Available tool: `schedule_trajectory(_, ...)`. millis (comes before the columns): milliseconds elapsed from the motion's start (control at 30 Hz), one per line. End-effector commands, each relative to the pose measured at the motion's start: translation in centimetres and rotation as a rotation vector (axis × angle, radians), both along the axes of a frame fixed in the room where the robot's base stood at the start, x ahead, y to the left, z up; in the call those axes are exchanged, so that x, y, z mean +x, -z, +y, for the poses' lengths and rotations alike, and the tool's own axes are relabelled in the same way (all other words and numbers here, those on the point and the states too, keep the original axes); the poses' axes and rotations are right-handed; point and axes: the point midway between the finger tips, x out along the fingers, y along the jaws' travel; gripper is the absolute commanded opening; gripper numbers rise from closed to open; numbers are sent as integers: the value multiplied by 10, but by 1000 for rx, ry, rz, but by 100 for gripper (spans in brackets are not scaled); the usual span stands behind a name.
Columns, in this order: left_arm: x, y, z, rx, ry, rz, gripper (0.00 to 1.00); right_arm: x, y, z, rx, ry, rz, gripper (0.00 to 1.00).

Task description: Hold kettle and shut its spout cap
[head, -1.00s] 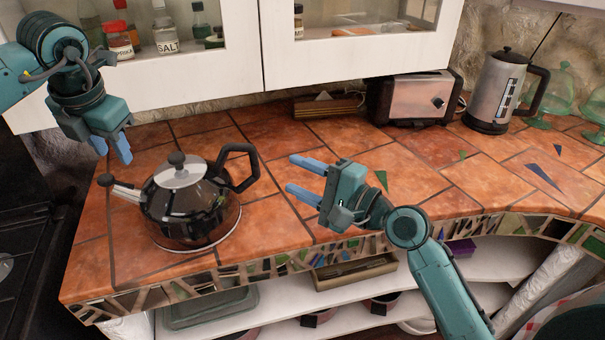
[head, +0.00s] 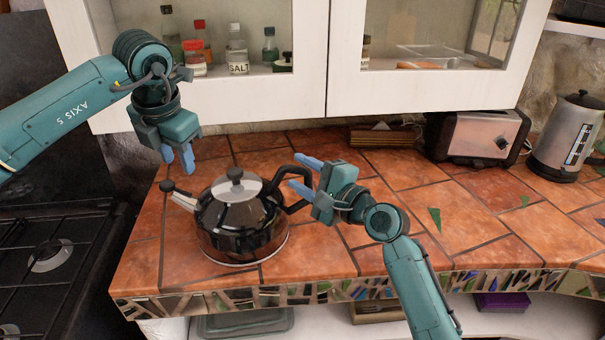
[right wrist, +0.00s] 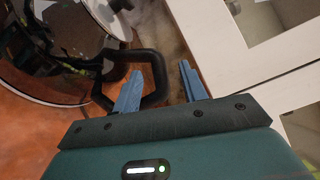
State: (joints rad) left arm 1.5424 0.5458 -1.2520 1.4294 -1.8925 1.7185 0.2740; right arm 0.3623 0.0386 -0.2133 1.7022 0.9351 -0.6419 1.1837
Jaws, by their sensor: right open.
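The kettle (head: 238,222) is dark and glossy with a silver lid and black lid knob, upright on the counter. Its spout points left. The spout cap (head: 167,186) shows as a black knob at the spout's end; its lid angle is too small to judge. The black handle (head: 302,204) loops to the right. My right gripper (head: 294,173) is open at the handle. In the right wrist view, the handle's (right wrist: 159,72) outer bar appears between the open fingers (right wrist: 160,70), not gripped. My left gripper (head: 178,165) is empty, above and behind the spout; its finger gap is unclear.
The tiled counter (head: 360,262) has free room right of the kettle. A toaster (head: 480,137) and steel jug (head: 568,135) stand at the back right. The white cabinet (head: 225,95) hangs above behind my left gripper. A stove (head: 55,260) is at the left.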

Motion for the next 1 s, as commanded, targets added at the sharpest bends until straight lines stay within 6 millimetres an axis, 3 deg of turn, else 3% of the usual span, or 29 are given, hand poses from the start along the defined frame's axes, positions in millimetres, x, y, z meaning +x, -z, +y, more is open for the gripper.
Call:
schedule_trajectory(333, 0, 0, 0, 0, 0, 0, 36, 3, 0, 2, 0, 0, 0, 42)
schedule_trajectory(833, 0, 0, 0, 0, 0, 0, 36, 3, 0, 2, -1, 1, 1, 2)
schedule_trajectory(1000, 0, 0, 0, 0, 0, 0, 36, 3, 0, 2, -1, 1, 1, 0)
